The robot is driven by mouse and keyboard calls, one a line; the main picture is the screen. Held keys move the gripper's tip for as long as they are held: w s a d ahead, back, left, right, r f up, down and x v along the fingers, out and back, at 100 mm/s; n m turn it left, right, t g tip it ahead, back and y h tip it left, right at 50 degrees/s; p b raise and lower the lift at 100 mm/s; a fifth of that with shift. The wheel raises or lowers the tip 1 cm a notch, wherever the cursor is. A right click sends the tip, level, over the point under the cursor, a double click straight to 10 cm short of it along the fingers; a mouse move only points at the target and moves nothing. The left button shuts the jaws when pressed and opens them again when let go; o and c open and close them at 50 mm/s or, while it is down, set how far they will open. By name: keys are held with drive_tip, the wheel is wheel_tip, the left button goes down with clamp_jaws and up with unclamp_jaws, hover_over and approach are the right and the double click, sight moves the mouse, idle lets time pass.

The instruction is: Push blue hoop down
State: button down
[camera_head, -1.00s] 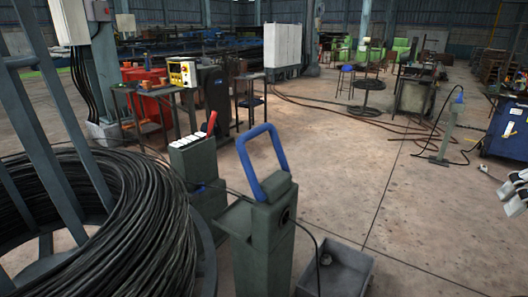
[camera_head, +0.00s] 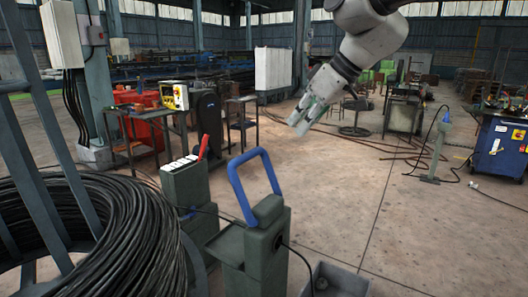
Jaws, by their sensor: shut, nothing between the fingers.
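The blue hoop (camera_head: 234,186) is a rounded rectangular loop standing up from the top of a grey-green post (camera_head: 258,248) in the lower middle of the head view. It leans a little to the left. My gripper (camera_head: 299,125) hangs in the air above and to the right of the hoop, apart from it. Its fingers point down and to the left and are shut and empty. My arm comes in from the top edge.
A grey-green box with white switches and a red lever (camera_head: 202,147) stands left of the post. A big coil of black wire (camera_head: 135,245) fills the lower left. A grey open bin (camera_head: 338,281) sits on the floor right of the post. The floor further right is mostly clear.

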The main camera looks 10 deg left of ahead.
drive_tip(key=shift+a+r+n, duration=0.25)
drive_tip(key=shift+r+n, duration=0.2)
drive_tip(key=shift+n, duration=0.25)
drive_tip(key=a+r+x, duration=0.1)
drive_tip(key=x, duration=1.2)
drive_tip(key=shift+w+a+f, duration=0.25)
drive_tip(key=shift+w+f, duration=0.1)
drive_tip(key=shift+w, duration=0.05)
